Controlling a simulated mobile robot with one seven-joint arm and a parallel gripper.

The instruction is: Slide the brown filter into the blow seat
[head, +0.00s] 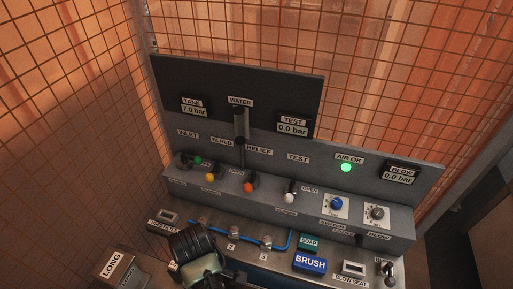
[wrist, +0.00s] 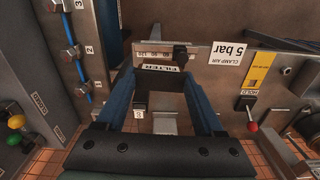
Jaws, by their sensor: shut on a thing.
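My gripper (wrist: 160,100) shows in the wrist view with two blue fingers reaching up from its dark palm. It is shut on a brownish-grey block, which I take for the brown filter (wrist: 160,88); its edges are hard to make out. A FILTER label (wrist: 161,68) lies just past the fingertips. In the head view the fingertips and the filter are hidden; only my dark wrist shows at the lower left of the bench. The blow seat (head: 353,268) is a small pale-framed slot at the bench's front right, with its label below it. It is apart from my wrist.
A blue BRUSH block (head: 310,264) and a green SOAP block (head: 310,243) stand between my wrist and the blow seat. A black-knobbed lever (head: 388,272) is right of the seat. Numbered fittings with blue tubing (head: 285,240) run behind. A LONG box (head: 116,268) is at left.

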